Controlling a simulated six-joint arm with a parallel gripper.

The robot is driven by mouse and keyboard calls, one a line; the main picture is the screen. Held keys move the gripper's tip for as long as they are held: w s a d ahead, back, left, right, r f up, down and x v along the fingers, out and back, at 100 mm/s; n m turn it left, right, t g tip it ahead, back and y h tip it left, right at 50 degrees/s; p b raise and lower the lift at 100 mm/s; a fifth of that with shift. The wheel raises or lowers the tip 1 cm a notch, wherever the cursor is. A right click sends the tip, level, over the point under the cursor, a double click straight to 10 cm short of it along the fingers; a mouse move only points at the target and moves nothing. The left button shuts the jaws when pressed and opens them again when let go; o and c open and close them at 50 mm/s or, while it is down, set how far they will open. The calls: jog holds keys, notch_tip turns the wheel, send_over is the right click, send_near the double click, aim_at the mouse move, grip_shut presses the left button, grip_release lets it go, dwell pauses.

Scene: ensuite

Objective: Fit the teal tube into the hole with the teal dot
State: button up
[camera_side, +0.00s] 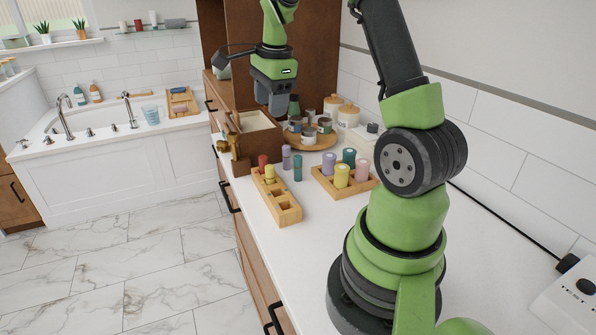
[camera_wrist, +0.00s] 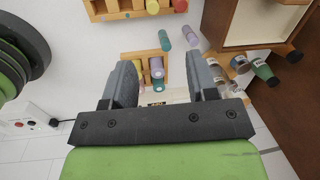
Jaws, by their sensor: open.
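A slim teal tube (camera_side: 297,167) stands on the white counter beside the long wooden rack (camera_side: 288,216). The teal tube also shows in the wrist view (camera_wrist: 164,40). The rack holds a red tube (camera_side: 263,161) and a yellow tube (camera_side: 269,174) at its far end; its nearer holes look empty. A thicker teal tube (camera_side: 349,157) stands in the wooden crate (camera_side: 330,185). My gripper (camera_side: 275,105) hangs above the counter, open and empty. In the wrist view its fingers (camera_wrist: 160,62) frame the crate, well above it.
A purple tube (camera_side: 286,157) stands beside the slim teal one. The crate also holds yellow (camera_side: 341,176) and purple (camera_side: 362,170) tubes. Behind are an open wooden box (camera_side: 258,145) and a round tray (camera_side: 312,142) with jars. The counter's front edge is close to the rack.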

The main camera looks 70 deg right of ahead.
aim_at(298, 156)
jog(key=s+d+f+m, duration=0.1)
jog(key=d+f+m, duration=0.1)
jog(key=f, duration=0.1)
jog(key=d+f+m+g, duration=0.1)
jog(key=d+f+m, duration=0.1)
jog(key=d, duration=0.1)
jog(key=s+d+f+m, duration=0.1)
jog(key=d+f+m, duration=0.1)
jog(key=f, duration=0.1)
jog(key=shift+s+d+f+g+y, duration=0.3)
jog(key=shift+s+d, duration=0.05)
jog(key=shift+d, duration=0.05)
notch_tip(298, 156, down, 4)
jog(key=shift+s+d+f, duration=0.1)
jog(key=shift+f, duration=0.15)
notch_tip(298, 156, down, 6)
jog(key=shift+r, duration=0.15)
jog(key=shift+c, duration=0.2)
grip_shut()
